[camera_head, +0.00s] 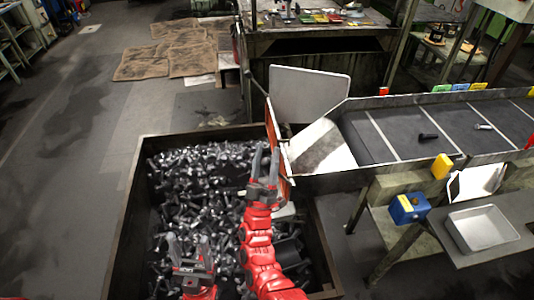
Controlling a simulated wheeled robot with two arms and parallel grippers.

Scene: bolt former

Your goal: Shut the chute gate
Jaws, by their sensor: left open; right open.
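The chute (322,148) is a pale metal trough at the left end of the conveyor, above the bin's right edge. The chute gate (272,127) looks like a thin orange-red plate at the chute's mouth, seen nearly edge-on; how far it stands open is hard to tell. A dark rod (256,87) sticks up and left from its top. My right gripper (266,160) is open, its fingers pointing up the picture just left of the gate's lower part, which it partly hides; contact cannot be told. My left gripper (188,245) is open and empty over the bin, lower left.
A large bin (133,210) full of dark and silvery bolts lies under both arms. A grey panel (309,94) stands behind the chute. The conveyor (395,130) carries a few bolts. A blue box (409,208) and a metal tray (481,228) are at right.

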